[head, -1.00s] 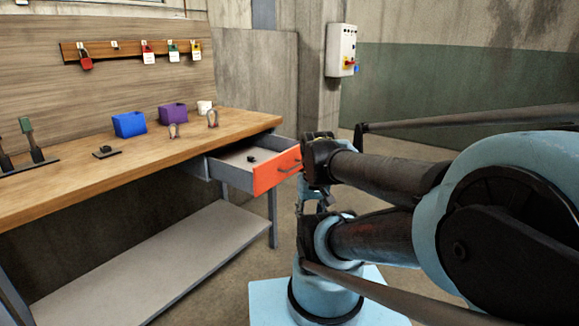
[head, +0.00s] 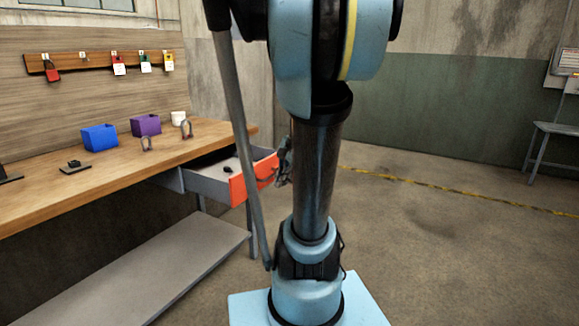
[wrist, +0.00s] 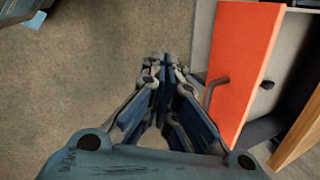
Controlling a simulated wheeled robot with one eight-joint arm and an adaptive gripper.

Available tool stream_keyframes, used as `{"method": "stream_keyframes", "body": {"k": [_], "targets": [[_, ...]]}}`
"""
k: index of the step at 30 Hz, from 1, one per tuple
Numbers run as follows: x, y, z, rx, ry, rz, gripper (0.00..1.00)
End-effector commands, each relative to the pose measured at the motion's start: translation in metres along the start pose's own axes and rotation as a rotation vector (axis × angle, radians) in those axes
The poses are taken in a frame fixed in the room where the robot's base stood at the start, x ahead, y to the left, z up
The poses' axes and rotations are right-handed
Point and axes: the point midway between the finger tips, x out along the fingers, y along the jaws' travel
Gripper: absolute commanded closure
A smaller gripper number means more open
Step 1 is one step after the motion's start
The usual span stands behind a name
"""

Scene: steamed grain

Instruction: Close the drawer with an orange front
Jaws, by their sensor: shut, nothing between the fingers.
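The drawer with an orange front (head: 264,171) stands pulled out from the right end of the workbench, its grey inside showing. A small dark item (head: 228,169) lies in it. In the wrist view, the orange front (wrist: 247,55) is at the right, with its dark handle (wrist: 212,91) on the outer face. My gripper (wrist: 166,66) is shut and empty, beside the handle on the outer side of the front; I cannot tell whether they touch. In the head view, my gripper (head: 285,160) shows just right of the front, partly hidden by my arm.
The wooden workbench (head: 100,168) runs along the left, with a blue bin (head: 99,138), a purple bin (head: 146,125) and a white cup (head: 178,118) on top. A lower shelf (head: 160,265) sits underneath. The floor (head: 440,240) to the right is open.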

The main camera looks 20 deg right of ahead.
Motion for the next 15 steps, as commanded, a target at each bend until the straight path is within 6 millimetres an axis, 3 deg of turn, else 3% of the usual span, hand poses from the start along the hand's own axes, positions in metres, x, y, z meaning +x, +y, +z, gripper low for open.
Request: {"method": "stream_keyframes", "body": {"k": [6, 15], "targets": [[-0.006, -0.036, -0.052, 0.314, -0.051, -0.075, 1.0], [-0.009, -0.07, -0.134, 0.734, -0.147, -0.174, 1.0]]}}
